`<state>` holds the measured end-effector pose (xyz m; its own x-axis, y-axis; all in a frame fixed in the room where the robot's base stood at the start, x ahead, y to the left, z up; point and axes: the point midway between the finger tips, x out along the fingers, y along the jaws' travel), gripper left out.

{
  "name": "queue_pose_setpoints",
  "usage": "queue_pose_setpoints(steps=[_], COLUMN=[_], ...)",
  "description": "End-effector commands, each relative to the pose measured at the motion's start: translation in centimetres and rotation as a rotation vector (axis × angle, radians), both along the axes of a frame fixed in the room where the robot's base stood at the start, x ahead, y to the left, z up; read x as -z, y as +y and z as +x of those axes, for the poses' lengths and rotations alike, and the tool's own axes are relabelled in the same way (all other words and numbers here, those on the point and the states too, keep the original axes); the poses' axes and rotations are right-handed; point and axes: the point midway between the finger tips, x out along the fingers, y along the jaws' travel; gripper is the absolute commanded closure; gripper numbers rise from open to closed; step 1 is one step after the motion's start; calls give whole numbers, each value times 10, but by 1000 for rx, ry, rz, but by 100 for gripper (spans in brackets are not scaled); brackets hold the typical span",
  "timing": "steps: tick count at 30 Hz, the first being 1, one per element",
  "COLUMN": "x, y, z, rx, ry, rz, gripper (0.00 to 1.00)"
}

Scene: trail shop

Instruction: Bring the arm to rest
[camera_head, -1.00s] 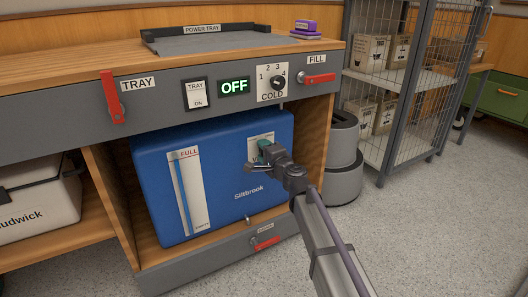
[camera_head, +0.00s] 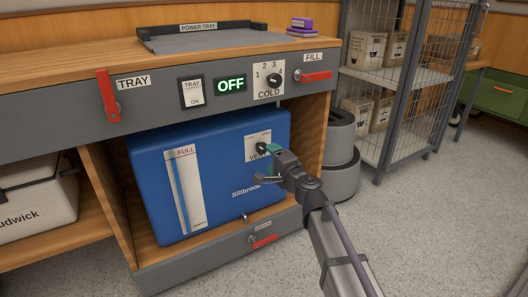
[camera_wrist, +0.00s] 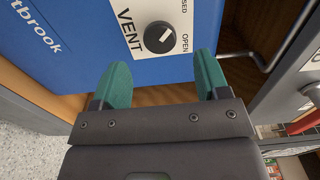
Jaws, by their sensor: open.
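My gripper (camera_head: 270,162) is in front of the upper right of the blue Siltbrook cooler (camera_head: 215,185). In the wrist view my gripper (camera_wrist: 160,82) has its two green fingers spread apart, with nothing between them. The black vent knob (camera_wrist: 159,37) lies beyond the fingertips, apart from them. Its white mark points obliquely between the CLOSED and OPEN labels' side of the plate; its exact setting is hard to tell. In the head view the knob is small, just above the gripper, and the label is partly hidden.
The wooden bay (camera_head: 318,140) encloses the cooler. Above it are a red tray lever (camera_head: 108,97), an OFF display (camera_head: 231,85), a COLD dial (camera_head: 268,80) and a red fill lever (camera_head: 315,76). A wire cage (camera_head: 400,90) stands right. The floor (camera_head: 450,235) at front right is clear.

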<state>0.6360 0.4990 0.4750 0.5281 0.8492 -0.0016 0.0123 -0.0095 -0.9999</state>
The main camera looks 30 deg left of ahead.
Motion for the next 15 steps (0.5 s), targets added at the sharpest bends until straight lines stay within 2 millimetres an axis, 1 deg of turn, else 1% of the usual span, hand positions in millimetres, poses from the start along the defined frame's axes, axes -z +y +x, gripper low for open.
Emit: queue_pose_setpoints(steps=[1, 3, 5, 7, 15], x=[0, 0, 0, 0, 0], y=[-13, -23, -29, -31, -30], z=[-10, -16, -19, -20, -19], rx=[1, 0, 0, 0, -1], ry=[0, 0, 0, 0, 0], rz=[0, 0, 0, 0, 0], gripper=[32, 32, 32, 32, 32])
